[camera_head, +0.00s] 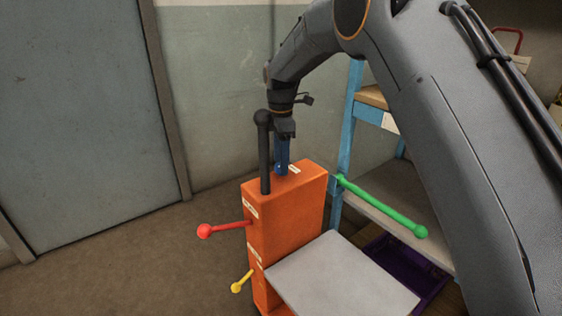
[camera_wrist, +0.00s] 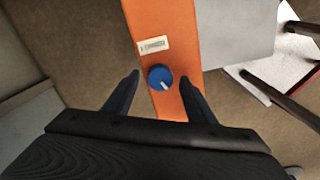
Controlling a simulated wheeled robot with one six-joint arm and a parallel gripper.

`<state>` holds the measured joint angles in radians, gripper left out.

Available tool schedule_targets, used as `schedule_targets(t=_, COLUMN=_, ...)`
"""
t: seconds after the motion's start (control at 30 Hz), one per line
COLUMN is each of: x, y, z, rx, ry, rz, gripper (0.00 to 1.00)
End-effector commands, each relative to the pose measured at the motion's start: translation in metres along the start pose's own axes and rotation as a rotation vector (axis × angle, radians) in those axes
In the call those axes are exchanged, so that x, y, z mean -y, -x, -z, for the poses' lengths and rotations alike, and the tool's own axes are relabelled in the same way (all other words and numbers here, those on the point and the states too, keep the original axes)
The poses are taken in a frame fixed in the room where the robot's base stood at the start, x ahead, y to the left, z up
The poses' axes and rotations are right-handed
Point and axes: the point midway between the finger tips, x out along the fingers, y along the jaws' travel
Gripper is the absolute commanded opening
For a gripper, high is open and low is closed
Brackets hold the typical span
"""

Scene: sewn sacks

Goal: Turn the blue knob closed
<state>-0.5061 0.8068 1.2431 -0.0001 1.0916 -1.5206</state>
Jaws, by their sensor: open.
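The blue knob (camera_wrist: 159,77) is round, with a pale pointer mark toward its lower right in the wrist view. It sits on top of the orange box (camera_head: 290,215), near a white label (camera_wrist: 153,44). My gripper (camera_wrist: 160,80) is open above the box top, its two dark blue fingers on either side of the knob, with a gap showing on the left. In the head view my gripper (camera_head: 282,150) points straight down at the box top. There the knob is hard to tell from the fingers, and I cannot tell whether they touch it.
A black ball-ended lever (camera_head: 264,150) stands upright close to my gripper. A red lever (camera_head: 220,229) and a yellow lever (camera_head: 242,282) stick out left, a green lever (camera_head: 385,207) right. A grey panel (camera_head: 342,285) adjoins the box. A blue-framed shelf (camera_head: 347,125) stands behind.

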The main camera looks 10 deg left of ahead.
Motion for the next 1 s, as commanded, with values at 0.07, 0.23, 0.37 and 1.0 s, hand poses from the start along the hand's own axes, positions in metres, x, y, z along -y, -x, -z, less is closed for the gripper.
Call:
schedule_targets(t=0.07, x=0.0006, y=-0.0061, z=-0.0001, rx=0.000, ry=0.000, rz=0.002, gripper=0.51)
schedule_targets(t=0.23, x=0.0003, y=-0.0097, z=-0.0002, rx=0.000, ry=-0.001, rz=0.001, gripper=0.51)
schedule_targets(t=0.37, x=0.0003, y=-0.0096, z=-0.0001, rx=0.000, ry=-0.001, rz=0.000, gripper=0.51)
schedule_targets(t=1.0, x=0.0004, y=-0.0069, z=0.0001, rx=0.000, ry=-0.217, rz=0.000, gripper=0.10)
